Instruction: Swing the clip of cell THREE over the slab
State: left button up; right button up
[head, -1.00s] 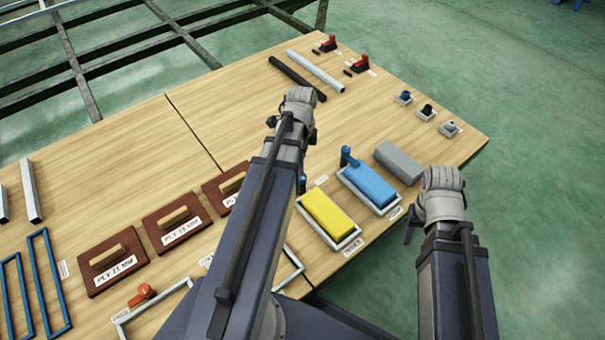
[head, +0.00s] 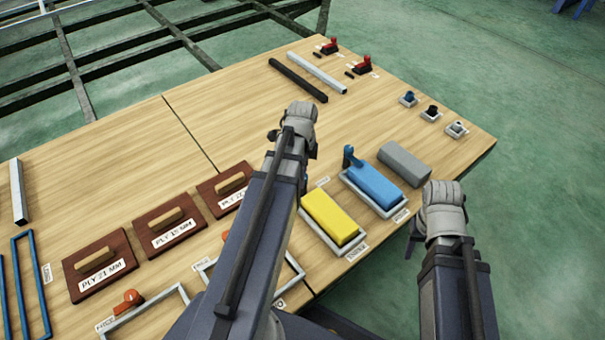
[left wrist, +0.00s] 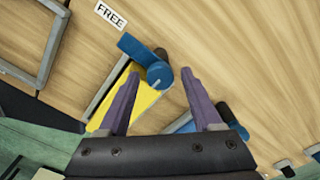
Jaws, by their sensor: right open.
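The yellow slab (head: 331,218) lies in a pale tray on the table. In the left wrist view it also shows (left wrist: 142,104), with a blue clip (left wrist: 140,48) at its corner. This clip's arm points away from the slab, towards a label reading "FREE" (left wrist: 110,15). My left gripper (left wrist: 163,88) is open, its purple fingers on either side of the clip's round pivot end; contact is unclear. In the head view my left gripper (head: 299,135) hides this clip. My right gripper (head: 443,205) is over the table's near right edge, empty and open.
A blue slab (head: 374,186) with an upright blue clip (head: 350,156) lies right of the yellow one, then a loose grey slab (head: 404,162). Brown ply blocks (head: 168,227) and orange clips (head: 128,298) stand left. Bars and red clamps (head: 361,66) are at the back.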

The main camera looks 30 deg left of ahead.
pick_arm(q)
grip_shut()
dwell(0.3)
jog(key=shift+n, duration=0.4)
jog(key=n, duration=0.3)
jog(key=shift+n, duration=0.3)
jog(key=n, duration=0.4)
jog(key=shift+n, duration=0.3)
jog(key=n, duration=0.4)
jog(key=shift+n, duration=2.5)
